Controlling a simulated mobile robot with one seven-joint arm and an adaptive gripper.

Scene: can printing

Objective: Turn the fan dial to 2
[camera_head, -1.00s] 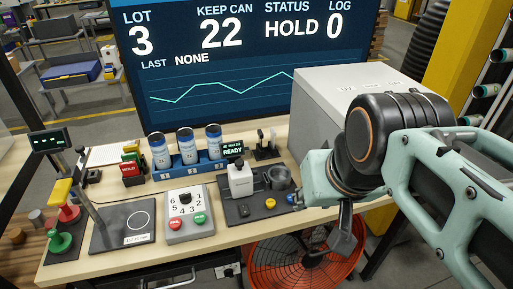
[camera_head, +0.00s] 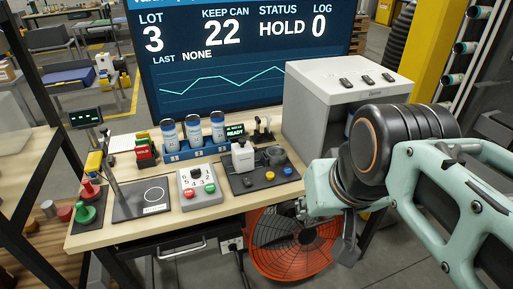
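The orange-red fan (camera_head: 290,262) stands on the floor below the bench's front edge, its round wire guard partly hidden by the bench top. I cannot make out a dial on the fan. A grey box (camera_head: 207,201) on the bench carries a black knob with numbers around it, and a red and a green button. I cannot read where the knob points. My gripper (camera_head: 347,250) hangs at the fan's right edge in the picture, beyond the bench's right front corner. Its dark fingers are partly hidden by my wrist, and I cannot tell whether they are apart.
The bench (camera_head: 120,232) holds a blue can rack (camera_head: 178,156), a dark tray (camera_head: 245,184) and a plate (camera_head: 130,208) with a drawn circle. A large grey cabinet (camera_head: 310,118) stands at the back right. Grey floor (camera_head: 365,278) shows right of the fan.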

